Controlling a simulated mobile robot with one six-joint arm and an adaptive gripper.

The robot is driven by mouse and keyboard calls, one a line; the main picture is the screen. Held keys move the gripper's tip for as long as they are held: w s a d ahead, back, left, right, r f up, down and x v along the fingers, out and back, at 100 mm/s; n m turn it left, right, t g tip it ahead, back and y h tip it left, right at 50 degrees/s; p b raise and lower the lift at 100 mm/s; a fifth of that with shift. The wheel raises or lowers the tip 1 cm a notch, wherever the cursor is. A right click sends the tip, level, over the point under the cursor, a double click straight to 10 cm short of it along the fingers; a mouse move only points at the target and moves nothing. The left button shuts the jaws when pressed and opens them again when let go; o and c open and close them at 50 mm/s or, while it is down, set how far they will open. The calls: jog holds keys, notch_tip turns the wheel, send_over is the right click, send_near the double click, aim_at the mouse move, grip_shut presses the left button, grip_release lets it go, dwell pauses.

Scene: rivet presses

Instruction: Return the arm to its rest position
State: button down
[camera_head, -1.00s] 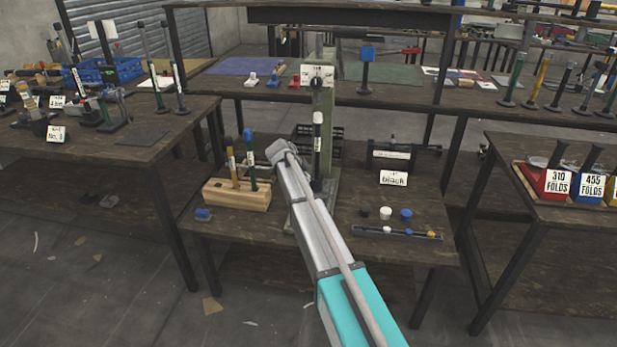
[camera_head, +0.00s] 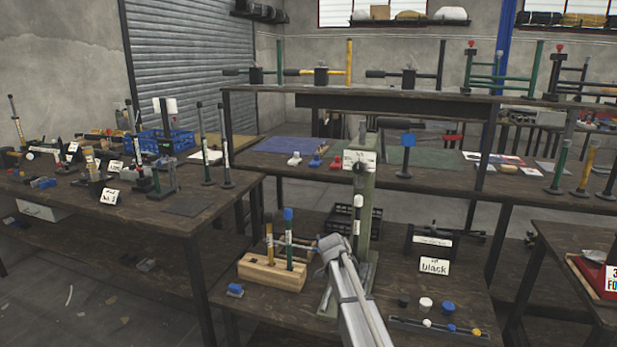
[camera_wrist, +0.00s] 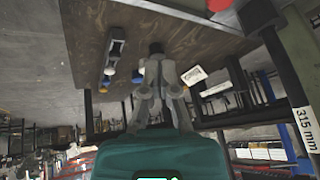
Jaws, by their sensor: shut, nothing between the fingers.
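My grey arm (camera_head: 350,295) reaches up from the lower edge of the head view to the front of the small press table. Its bent grey joint overlaps the green press (camera_head: 362,205). My gripper (camera_wrist: 160,68) shows in the wrist view with its grey fingers together and nothing seen between them. Its fingers overlap the wooden tabletop (camera_wrist: 205,40) in that view; I cannot tell the distance between them. The gripper cannot be made out clearly in the head view.
A wooden block (camera_head: 273,273) holding upright rods stands left of my arm. Loose caps, a narrow tray (camera_head: 400,324) and a "black" card (camera_head: 433,267) lie to the right. A crowded bench (camera_head: 150,212) stands left; a long rack bench (camera_head: 420,172) stands behind.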

jog(key=s+d+f+n+g+y, duration=0.1)
jog(key=s+n+g+y, duration=0.15)
jog(key=s+n, duration=0.95)
jog(key=s+d+f+n+g+y, duration=0.1)
jog(key=s+n+y, duration=0.25)
jog(key=s, duration=1.65)
notch_tip(320, 180, up, 26)
jog(key=h+p, duration=0.1)
jog(key=p, duration=2.5)
jog(key=shift+w+r+p, duration=0.15)
jog(key=shift+p, duration=0.15)
